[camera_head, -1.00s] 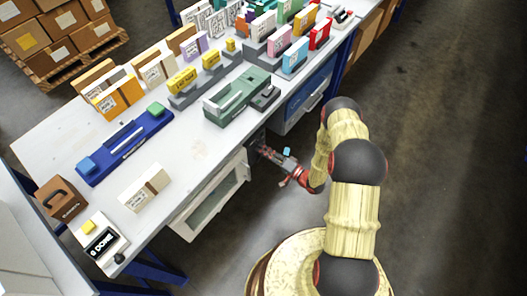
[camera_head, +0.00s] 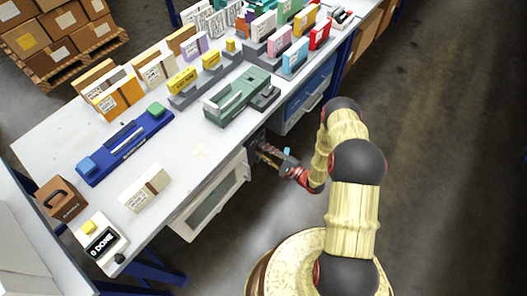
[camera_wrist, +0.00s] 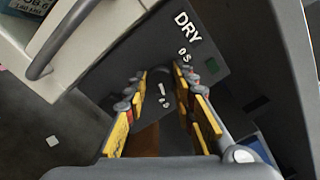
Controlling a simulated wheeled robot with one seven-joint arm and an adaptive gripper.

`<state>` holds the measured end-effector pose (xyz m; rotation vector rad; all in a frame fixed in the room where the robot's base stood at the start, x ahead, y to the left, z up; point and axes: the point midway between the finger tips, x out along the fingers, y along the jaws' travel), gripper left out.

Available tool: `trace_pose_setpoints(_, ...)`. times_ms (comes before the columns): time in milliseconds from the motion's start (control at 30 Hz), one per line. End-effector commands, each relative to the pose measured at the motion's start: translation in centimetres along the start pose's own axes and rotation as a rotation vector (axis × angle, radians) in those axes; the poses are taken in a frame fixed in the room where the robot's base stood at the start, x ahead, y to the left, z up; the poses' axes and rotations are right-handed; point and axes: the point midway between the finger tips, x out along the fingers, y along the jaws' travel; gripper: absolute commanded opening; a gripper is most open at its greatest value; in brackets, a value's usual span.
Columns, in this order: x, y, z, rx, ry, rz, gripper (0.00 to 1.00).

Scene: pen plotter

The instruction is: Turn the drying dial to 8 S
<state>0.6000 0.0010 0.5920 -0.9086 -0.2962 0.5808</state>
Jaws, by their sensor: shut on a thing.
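The dark control panel (camera_wrist: 215,55) fills the middle of the wrist view and carries the white words "DRY" and "0 S". The drying dial (camera_wrist: 162,92) is dark with a white mark and sits between my fingers, which partly hide it. My gripper (camera_wrist: 163,88) has its yellow-padded fingers on either side of the dial and is shut on it. In the head view my gripper (camera_head: 258,147) reaches under the table edge to the dark panel, where the dial is too small to make out. No "8 S" reading can be seen.
A white-framed door with a handle (camera_head: 213,207) hangs left of the panel, and its handle (camera_wrist: 65,38) shows in the wrist view. A blue drawer (camera_head: 308,92) is to the right. The white table (camera_head: 190,150) above holds several boxes and devices. The floor at right is clear.

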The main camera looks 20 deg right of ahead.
Motion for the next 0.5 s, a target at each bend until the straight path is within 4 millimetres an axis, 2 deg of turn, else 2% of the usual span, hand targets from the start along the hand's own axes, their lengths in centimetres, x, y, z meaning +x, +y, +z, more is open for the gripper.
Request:
trace_pose_setpoints(200, -0.06, 0.09, -0.15, 0.107, 0.005, 0.001, 0.01)
trace_pose_setpoints(500, -0.07, 0.12, -0.15, 0.168, 0.005, 0.001, 0.01)
